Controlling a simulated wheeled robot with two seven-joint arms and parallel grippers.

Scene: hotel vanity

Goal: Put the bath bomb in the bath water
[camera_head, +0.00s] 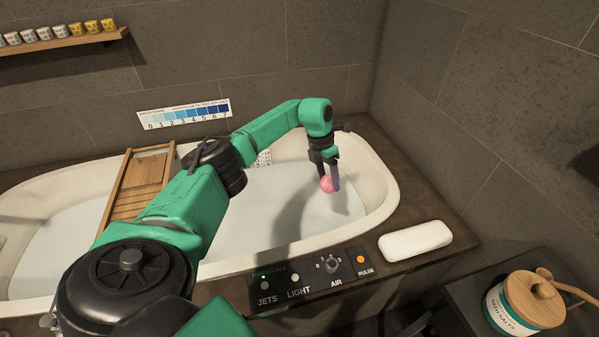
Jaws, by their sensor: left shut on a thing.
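The bath bomb (326,184) is a small pink ball. My left gripper (329,180) is shut on it and points down over the right end of the bathtub (388,190). The bath water (240,220) is pale and fills the white tub. The bath bomb shows in front of the water; I cannot tell whether it touches the surface. My left arm crosses the tub and hides part of the water and rim. My right gripper is not in view.
A wooden tray (143,180) spans the tub at left. A control panel (318,272) with knobs and buttons and a white bar-shaped item (415,241) lie along the front ledge. A bath salts jar (524,305) stands at lower right.

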